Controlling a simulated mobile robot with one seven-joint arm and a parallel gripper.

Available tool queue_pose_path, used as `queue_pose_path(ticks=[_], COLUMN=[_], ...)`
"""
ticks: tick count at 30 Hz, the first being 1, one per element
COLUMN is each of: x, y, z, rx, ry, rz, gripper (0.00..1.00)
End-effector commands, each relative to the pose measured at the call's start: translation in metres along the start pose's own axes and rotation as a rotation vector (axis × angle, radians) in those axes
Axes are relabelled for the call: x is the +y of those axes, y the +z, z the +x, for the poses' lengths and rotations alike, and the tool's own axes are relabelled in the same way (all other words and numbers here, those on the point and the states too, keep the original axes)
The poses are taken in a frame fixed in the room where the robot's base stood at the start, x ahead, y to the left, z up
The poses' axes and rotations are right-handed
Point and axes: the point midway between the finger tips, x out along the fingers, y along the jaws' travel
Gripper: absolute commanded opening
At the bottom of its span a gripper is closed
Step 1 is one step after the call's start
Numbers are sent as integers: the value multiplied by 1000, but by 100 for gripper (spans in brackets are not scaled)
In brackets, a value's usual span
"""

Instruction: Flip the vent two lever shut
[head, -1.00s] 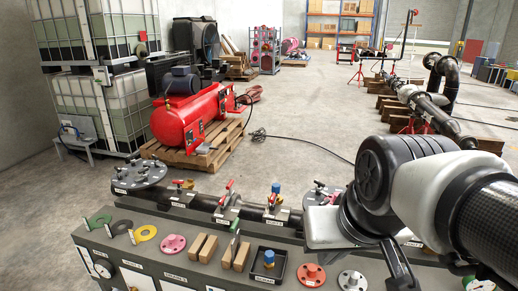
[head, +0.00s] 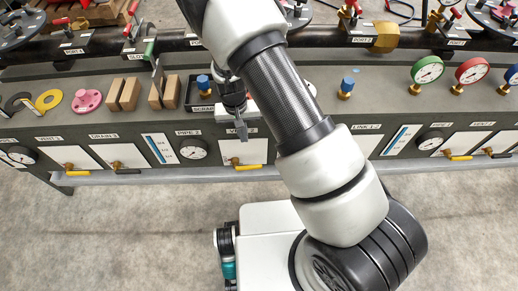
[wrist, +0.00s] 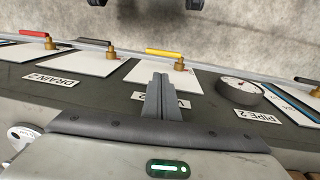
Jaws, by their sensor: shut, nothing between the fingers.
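The vent two lever (head: 248,168) is a yellow handle on a brass valve body, on a white plate at the bench's sloping front. It lies sideways, pointing right from its valve. In the wrist view the yellow lever (wrist: 164,53) points left, just beyond my fingertips. Its label there is mostly hidden behind the fingers; only a "V" shows. My gripper (head: 241,133) points down at the panel, above the plate's upper edge. In the wrist view my gripper (wrist: 162,80) has its fingers together, empty, and apart from the lever.
The PIPE 2 gauge (head: 193,149) is left of the plate. A black lever (head: 127,171) sits further left. In the wrist view, another black lever (wrist: 95,42) and a red lever (wrist: 33,33) are to the left. My arm hides the panel right of the plate.

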Motion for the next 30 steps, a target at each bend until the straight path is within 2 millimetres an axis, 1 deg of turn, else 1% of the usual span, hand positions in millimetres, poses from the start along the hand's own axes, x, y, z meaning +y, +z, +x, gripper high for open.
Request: queue_pose_path(ticks=[1,3,8,11,21,25,30], x=[-2,-3,-2,-1,1,2,2], y=[3,5,7,8,8,8,8], z=[22,35,51,66,139,160,177], rx=[-6,-8,-10,-11,-12,-12,-10], ry=[16,27,34,34,33,33,33], rz=[-6,-9,-10,-8,-8,-8,-9], gripper=[0,0,0,0,0,0,0])
